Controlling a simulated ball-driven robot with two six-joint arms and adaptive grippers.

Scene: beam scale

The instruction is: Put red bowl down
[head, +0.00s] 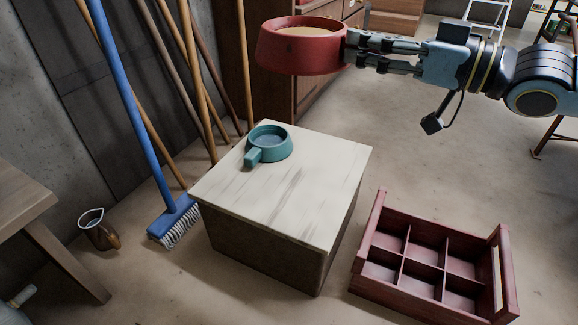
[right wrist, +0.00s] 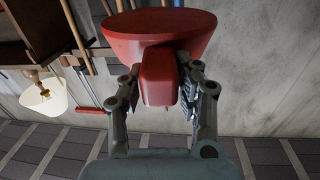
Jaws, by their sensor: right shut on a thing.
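The red bowl (head: 300,52) is held up in the air at the top of the head view, upright, with something tan showing inside its rim. My right gripper (head: 352,50) comes in from the right and is shut on the bowl's handle. In the right wrist view the red bowl (right wrist: 160,30) sits beyond the fingers, and its block-shaped handle (right wrist: 159,78) is between the two fingers of the right gripper (right wrist: 162,95). My left gripper is not in view.
A box with a pale top (head: 285,195) stands in the middle, with a teal handled bowl (head: 270,143) near its back left. A red crate with several compartments (head: 378,215) is at right. A blue broom (head: 172,215) and poles lean at left. Most of the pale top is clear.

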